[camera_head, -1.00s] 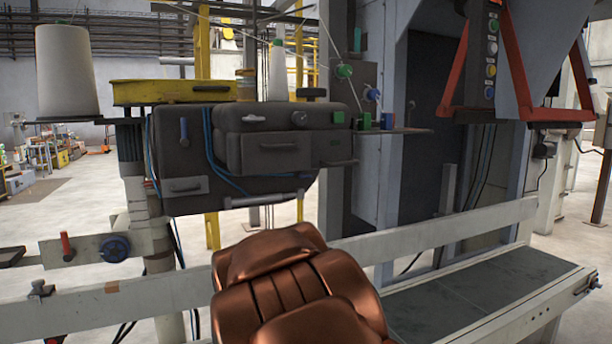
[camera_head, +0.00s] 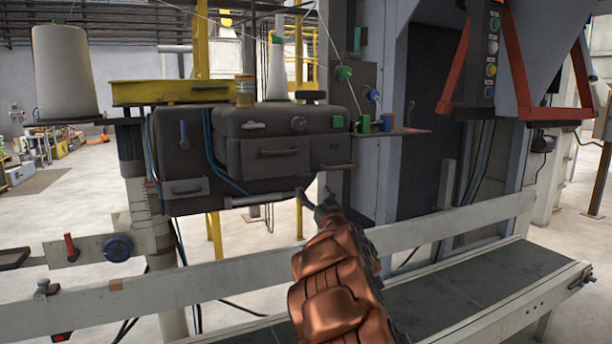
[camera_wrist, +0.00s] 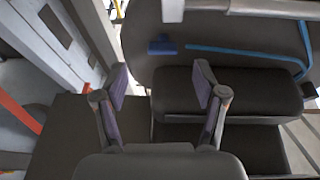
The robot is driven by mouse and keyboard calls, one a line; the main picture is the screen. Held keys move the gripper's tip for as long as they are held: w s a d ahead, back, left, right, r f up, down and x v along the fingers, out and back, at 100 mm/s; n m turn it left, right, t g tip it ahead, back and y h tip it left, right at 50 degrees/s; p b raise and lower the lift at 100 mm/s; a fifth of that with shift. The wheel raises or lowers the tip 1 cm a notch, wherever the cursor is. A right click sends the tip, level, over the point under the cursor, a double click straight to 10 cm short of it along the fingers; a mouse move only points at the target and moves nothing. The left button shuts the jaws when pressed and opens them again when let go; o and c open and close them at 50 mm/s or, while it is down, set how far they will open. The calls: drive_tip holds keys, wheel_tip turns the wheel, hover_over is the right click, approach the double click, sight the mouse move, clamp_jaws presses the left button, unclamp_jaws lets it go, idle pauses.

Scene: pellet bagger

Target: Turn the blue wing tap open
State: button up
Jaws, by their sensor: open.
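A small blue winged piece (camera_wrist: 163,46), which looks like the blue wing tap, sits on the dark machine face in the wrist view. It lies just beyond the gap between my fingertips and apart from them. My gripper (camera_head: 314,196) is open and empty near the lower right of the dark machine housing (camera_head: 200,203). Its two spread fingers also show in the wrist view (camera_wrist: 160,80).
A blue hose (camera_wrist: 235,50) and a pale bar (camera_wrist: 245,7) run close to the blue piece. A protruding drawer box (camera_head: 275,152) is beside my fingers. A blue star knob (camera_head: 117,248) and blue lever (camera_head: 184,133) are farther left. A conveyor (camera_head: 480,285) lies below.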

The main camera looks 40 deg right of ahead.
drive_tip(key=w+d+r+t+y, duration=0.1)
drive_tip(key=w+d+r, duration=0.1)
drive_tip(key=w, duration=0.4)
drive_tip(key=shift+w+d+r+n, duration=0.15)
drive_tip(key=shift+w+r+n, duration=0.15)
drive_tip(key=shift+r, duration=0.55)
drive_tip(key=c, duration=1.1)
